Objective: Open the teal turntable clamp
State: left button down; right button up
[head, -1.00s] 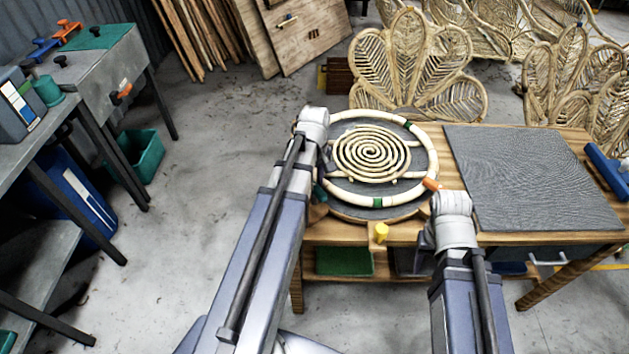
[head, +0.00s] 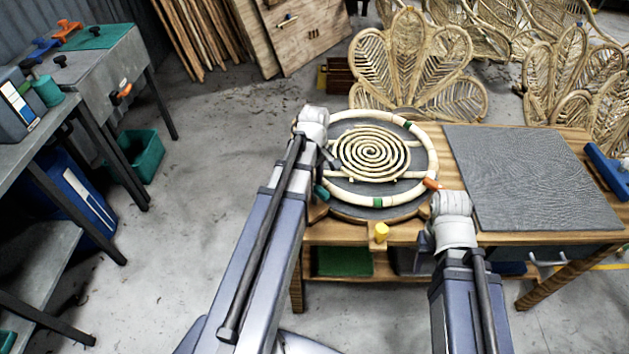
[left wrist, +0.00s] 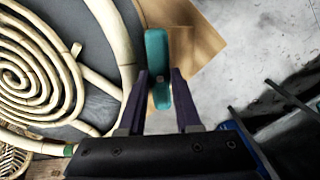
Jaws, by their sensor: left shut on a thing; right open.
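The teal clamp (head: 321,192) sits at the left front edge of the round turntable (head: 408,190). In the left wrist view it is an upright teal lever (left wrist: 157,50) over a brown wooden corner. My left gripper (left wrist: 160,78) has its two dark fingers on either side of the lever's lower end and is shut on it. In the head view my left wrist partly hides that gripper. A cane ring and a rattan spiral (head: 372,153) lie on the turntable. My right gripper (head: 428,240) is open and empty beside the table's front edge, mostly hidden by its wrist.
An orange clamp (head: 432,184) sits at the ring's right front, near my right wrist. A yellow knob (head: 381,232) is at the table front. A grey mat (head: 530,180) covers the right of the table.

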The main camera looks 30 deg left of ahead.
pick_arm(q)
jog(key=c, duration=0.6)
grip_release()
jog(key=shift+r, duration=0.1)
notch_tip(320, 180, up, 8)
jog(key=p, duration=0.8)
jog(key=shift+f, duration=0.2)
jog(key=s+d+m, duration=0.5)
jog(key=d+m, duration=0.4)
jog(key=d, duration=0.3)
jog(key=s+d+m+y, duration=0.1)
jog(key=s+d+m, duration=0.5)
jog(key=d+m, duration=0.3)
jog(key=d, duration=0.3)
